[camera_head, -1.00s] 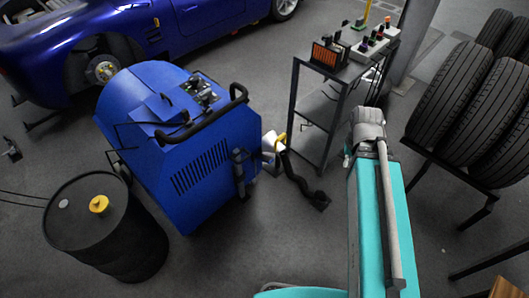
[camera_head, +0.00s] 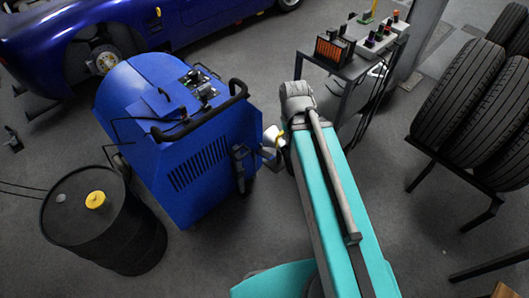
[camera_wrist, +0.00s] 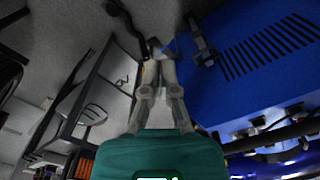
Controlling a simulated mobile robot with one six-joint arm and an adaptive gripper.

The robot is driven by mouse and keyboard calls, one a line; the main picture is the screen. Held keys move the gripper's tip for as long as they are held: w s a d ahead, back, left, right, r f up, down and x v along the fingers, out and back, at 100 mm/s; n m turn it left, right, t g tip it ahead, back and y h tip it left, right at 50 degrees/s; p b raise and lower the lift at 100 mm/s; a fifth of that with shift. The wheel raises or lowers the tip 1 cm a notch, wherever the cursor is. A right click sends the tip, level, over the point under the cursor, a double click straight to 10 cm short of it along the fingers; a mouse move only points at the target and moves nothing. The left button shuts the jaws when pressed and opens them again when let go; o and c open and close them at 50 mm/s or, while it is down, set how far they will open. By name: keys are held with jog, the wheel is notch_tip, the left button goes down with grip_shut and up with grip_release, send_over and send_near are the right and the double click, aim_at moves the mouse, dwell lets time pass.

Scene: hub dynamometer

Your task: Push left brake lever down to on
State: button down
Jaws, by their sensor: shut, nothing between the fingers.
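The blue dynamometer cabinet (camera_head: 195,165) stands left of my arm in the head view, and its vented side fills the upper right of the wrist view (camera_wrist: 265,60). A dark lever-like fitting (camera_head: 240,166) stands upright on its side below the black bar; it also shows in the wrist view (camera_wrist: 203,45). I cannot tell whether this is the left brake lever. My gripper (camera_wrist: 158,58) is shut and empty in the wrist view, left of the fitting and apart from it in the picture. In the head view I cannot make out its fingertips clearly.
A black drum (camera_head: 103,225) stands left of the cabinet. A metal cart (camera_head: 345,95) with control boxes stands behind my arm. Tyres (camera_head: 475,110) are racked at right. A blue car (camera_head: 130,30) is at the back. Open floor (camera_head: 215,255) lies in front of the cabinet.

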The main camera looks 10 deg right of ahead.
dwell(0.4)
jog(key=w+f+n+t+y+b, duration=0.1)
jog(key=w+f+n+b, duration=0.2)
jog(key=w+f+b, duration=1)
jog(key=w+f+n+t+y+b, duration=0.1)
jog(key=w+f+n+b, duration=0.3)
jog(key=w+f+b, duration=1)
jog(key=shift+f+t+b, duration=0.7)
jog(key=shift+f+b, duration=3.1)
jog(key=shift+b, duration=0.6)
jog(key=shift+f, duration=0.15)
jog(key=b, duration=1)
send_over(268, 155)
jog(key=f, duration=0.9)
jog(key=shift+w+a+f, duration=0.15)
jog(key=shift+w+f, duration=0.1)
jog(key=shift+w, duration=0.05)
jog(key=shift+s+d+f+b, duration=0.15)
jog(key=shift+s+f+b, duration=0.1)
jog(key=shift+f+b, duration=0.25)
jog(key=shift+s+d+f+b, duration=0.2)
jog(key=shift+s+f+b, duration=0.05)
jog(key=shift+f+b, duration=0.3)
jog(key=shift+s+d+f+b, duration=0.15)
jog(key=shift+s+f+b, duration=0.1)
jog(key=shift+f+b, duration=0.25)
